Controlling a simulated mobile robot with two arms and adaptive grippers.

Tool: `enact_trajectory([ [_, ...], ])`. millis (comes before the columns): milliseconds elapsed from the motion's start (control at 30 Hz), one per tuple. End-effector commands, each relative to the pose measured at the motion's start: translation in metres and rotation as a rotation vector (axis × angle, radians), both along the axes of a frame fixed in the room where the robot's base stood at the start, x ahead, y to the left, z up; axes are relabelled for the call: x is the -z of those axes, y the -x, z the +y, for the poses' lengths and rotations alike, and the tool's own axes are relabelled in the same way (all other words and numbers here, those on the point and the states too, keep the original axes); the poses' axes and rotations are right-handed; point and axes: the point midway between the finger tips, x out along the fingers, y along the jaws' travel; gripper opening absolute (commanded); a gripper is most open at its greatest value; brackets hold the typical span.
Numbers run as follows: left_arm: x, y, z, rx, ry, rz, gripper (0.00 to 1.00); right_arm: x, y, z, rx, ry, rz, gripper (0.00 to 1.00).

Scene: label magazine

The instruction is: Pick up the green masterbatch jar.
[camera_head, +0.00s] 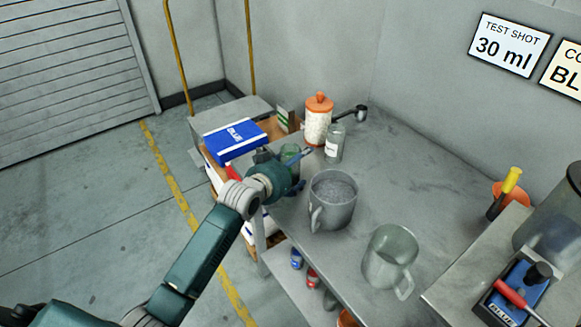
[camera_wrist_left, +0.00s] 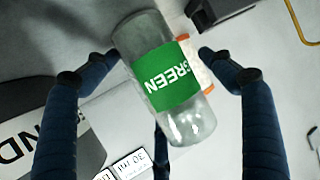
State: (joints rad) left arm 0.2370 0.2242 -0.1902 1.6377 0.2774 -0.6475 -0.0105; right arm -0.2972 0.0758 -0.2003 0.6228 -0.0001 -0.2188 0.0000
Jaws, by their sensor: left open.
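The green masterbatch jar is a clear jar with a green label reading GREEN (camera_wrist_left: 165,75). In the left wrist view it lies aslant in the picture, between the spread dark fingers. In the head view a small green part of it (camera_head: 290,152) shows behind my left gripper (camera_head: 293,172), at the table's left edge. My left gripper is open around the jar; the wrist view (camera_wrist_left: 155,58) shows gaps beside the jar, and I cannot tell whether any finger touches it. My right gripper is not in view.
Close by stand a small clear bottle with a white label (camera_head: 334,145) and an orange-lidded jar (camera_head: 318,122). A grey jug of granules (camera_head: 333,210) and a clear jug (camera_head: 390,262) stand nearer. A blue box (camera_head: 235,140) lies left. The table's back right is clear.

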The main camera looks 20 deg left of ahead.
Motion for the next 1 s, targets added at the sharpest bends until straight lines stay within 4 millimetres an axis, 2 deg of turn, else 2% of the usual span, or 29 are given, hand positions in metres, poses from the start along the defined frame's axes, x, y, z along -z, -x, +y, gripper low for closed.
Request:
enact_trajectory([
  [200,0.0006,-0.0003,-0.0005,0.001,0.0,0.0,0.8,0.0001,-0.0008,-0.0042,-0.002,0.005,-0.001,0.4],
  [467,0.0006,-0.0001,-0.0004,0.001,0.0,0.001,0.28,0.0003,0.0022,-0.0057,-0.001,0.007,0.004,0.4],
  [1000,-0.0014,-0.0005,-0.0003,0.0,0.0,-0.002,0.26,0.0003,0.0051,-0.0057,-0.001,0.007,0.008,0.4],
])
